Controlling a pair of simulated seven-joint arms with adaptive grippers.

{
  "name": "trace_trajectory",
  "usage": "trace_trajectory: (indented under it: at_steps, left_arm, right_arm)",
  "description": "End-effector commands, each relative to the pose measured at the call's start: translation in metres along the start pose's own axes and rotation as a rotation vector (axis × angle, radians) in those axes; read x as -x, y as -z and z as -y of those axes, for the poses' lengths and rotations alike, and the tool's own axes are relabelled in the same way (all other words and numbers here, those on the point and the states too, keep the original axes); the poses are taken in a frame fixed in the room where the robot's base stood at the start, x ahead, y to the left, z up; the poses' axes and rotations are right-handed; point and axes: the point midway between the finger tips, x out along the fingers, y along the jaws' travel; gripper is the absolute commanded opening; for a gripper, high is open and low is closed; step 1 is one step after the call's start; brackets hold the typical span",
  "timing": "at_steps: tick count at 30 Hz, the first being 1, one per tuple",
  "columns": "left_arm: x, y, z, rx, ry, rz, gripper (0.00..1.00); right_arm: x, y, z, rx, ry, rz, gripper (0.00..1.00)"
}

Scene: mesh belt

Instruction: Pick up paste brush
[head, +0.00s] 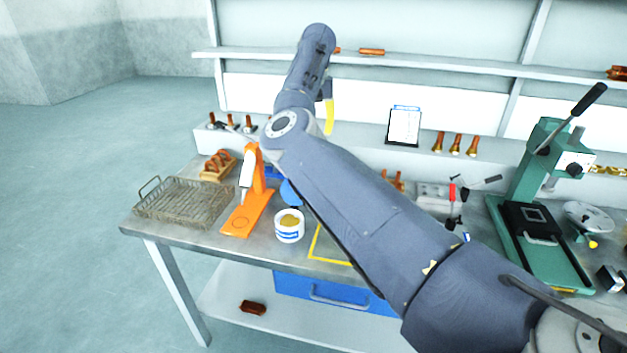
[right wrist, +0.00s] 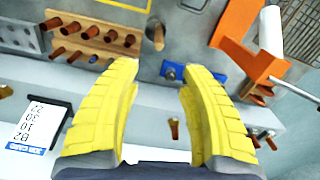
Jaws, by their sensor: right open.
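I cannot tell for certain which tool is the paste brush. A small tool with a brown handle (right wrist: 155,33) shows just beyond the fingertips in the right wrist view, over the bench. A white pot of yellow paste (head: 289,226) stands on the bench in the head view. My right gripper (head: 328,112) is at the back of the bench, mostly hidden behind my own arm; one yellow finger shows. In the right wrist view its two yellow fingers (right wrist: 160,70) are wide apart with nothing between them. My left gripper is not in view.
An orange stand (head: 246,212) and a wire basket (head: 182,203) are on the left of the bench. A green press (head: 545,165) stands on the right. A card (head: 404,125) and brown-handled tools (head: 455,144) line the back ledge. A wooden rack (right wrist: 92,40) shows in the wrist view.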

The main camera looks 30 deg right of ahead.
Motion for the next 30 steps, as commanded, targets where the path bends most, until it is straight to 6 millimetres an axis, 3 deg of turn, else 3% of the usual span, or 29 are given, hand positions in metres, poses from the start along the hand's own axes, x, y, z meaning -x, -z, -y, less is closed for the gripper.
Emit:
trace_trajectory:
  at_steps: [16,30]
  left_arm:
    - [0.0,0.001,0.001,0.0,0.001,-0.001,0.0]
    - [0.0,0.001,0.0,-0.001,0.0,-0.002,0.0]
  right_arm:
    - [-0.093,-0.001,-0.001,-0.002,-0.002,0.002,0.42]
    - [-0.124,-0.001,-0.001,0.0,-0.001,0.001,0.42]
